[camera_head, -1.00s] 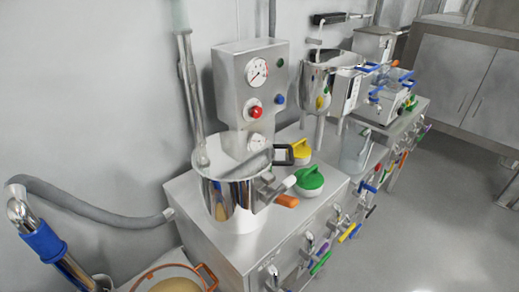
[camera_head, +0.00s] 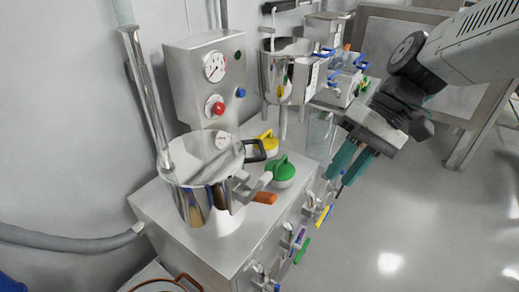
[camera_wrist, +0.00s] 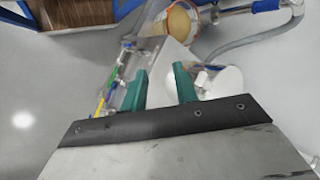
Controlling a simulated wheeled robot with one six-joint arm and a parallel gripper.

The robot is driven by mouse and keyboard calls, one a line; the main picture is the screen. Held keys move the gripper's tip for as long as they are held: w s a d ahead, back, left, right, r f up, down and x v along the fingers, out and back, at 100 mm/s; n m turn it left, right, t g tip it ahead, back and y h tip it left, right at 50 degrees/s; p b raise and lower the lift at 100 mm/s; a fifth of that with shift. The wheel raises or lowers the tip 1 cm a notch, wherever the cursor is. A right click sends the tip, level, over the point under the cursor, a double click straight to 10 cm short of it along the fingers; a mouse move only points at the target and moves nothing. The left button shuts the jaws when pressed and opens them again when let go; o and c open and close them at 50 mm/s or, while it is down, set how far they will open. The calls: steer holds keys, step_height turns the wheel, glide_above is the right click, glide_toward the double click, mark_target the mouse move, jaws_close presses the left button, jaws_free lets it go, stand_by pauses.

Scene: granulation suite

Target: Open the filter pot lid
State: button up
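The filter pot (camera_head: 207,207) is a shiny steel vessel on the metal cabinet, left of centre in the head view. Its flat steel lid (camera_head: 203,158) lies shut on top, with a black handle (camera_head: 262,149) sticking out at the right rim. A clamp with an orange-ended lever (camera_head: 263,198) sits on the pot's right front side. My gripper (camera_head: 345,178) hangs to the right of the pot, well apart from it. Its teal fingers are spread and empty. In the wrist view my gripper (camera_wrist: 158,68) also shows a gap between the fingers; I cannot identify the lid there.
Green (camera_head: 281,171) and yellow (camera_head: 264,145) knobs stand right of the pot. A gauge panel (camera_head: 205,85) and vertical pipe (camera_head: 146,100) rise behind it. Valves with coloured levers line the cabinet front. Open floor (camera_head: 400,240) lies at right.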

steer(key=w+a+f+y, duration=0.3)
steer(key=w+a+y, duration=0.15)
steer(key=w, duration=0.45)
steer(key=t+y, duration=0.1)
steer(key=y, duration=0.4)
glide_toward(262, 147)
steer(key=a+f, duration=0.1)
steer(key=a, duration=0.1)
steer(key=shift+m, duration=0.4)
steer(key=x, duration=0.8)
steer(key=shift+s, duration=0.2)
jaws_close()
